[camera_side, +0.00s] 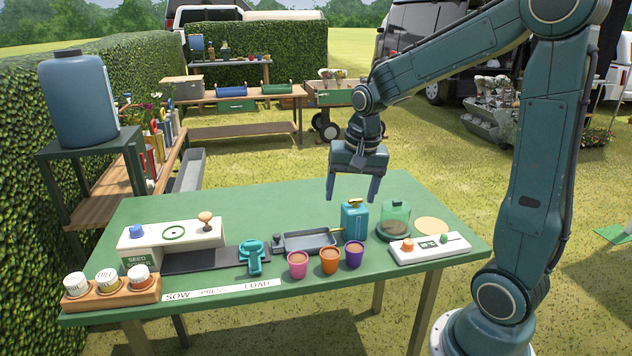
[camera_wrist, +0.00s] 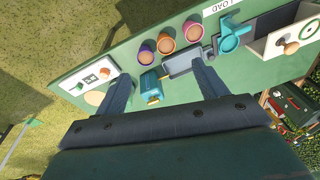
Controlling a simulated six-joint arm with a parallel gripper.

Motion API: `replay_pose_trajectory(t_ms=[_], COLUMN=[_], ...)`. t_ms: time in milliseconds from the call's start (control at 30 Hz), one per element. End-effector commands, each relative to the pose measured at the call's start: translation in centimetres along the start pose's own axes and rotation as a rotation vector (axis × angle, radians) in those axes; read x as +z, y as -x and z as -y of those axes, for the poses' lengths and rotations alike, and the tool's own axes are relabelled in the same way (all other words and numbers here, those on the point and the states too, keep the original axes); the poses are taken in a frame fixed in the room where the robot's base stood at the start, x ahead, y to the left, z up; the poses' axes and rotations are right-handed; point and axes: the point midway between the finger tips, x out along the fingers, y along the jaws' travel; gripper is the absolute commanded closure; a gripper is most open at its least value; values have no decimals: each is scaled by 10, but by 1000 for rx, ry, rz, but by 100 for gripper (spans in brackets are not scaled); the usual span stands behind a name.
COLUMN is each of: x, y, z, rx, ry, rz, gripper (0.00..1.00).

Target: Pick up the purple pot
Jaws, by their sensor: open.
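The purple pot (camera_side: 354,255) stands upright on the green table at its front edge, at the right end of a row of three pots. It also shows in the wrist view (camera_wrist: 146,53), at the left end of the row there. The orange pot (camera_side: 329,262) is beside it and the pink pot (camera_side: 297,265) is further left. My gripper (camera_side: 352,200) is open and empty, high above the table behind the pots, with its fingers pointing down. In the wrist view its two fingers (camera_wrist: 162,86) are spread apart, and the pots are beyond the fingertips.
A teal canister (camera_side: 355,216) with a yellow top stands just behind the purple pot. A grey tray (camera_side: 308,241) is behind the pots. A clear dome (camera_side: 396,220) and a white control panel (camera_side: 428,248) are at right. A teal press (camera_side: 253,256) is at left. The table's back half is clear.

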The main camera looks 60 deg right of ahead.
Motion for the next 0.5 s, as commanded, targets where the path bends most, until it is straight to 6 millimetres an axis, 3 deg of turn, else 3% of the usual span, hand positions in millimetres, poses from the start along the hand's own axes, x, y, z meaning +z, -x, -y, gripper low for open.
replay_pose_trajectory(t_ms=[200,500], x=[-36,-72], y=[-45,-106], z=[-13,-40], rx=[55,121], ry=[-216,-479], rz=[49,101], gripper=[28,28])
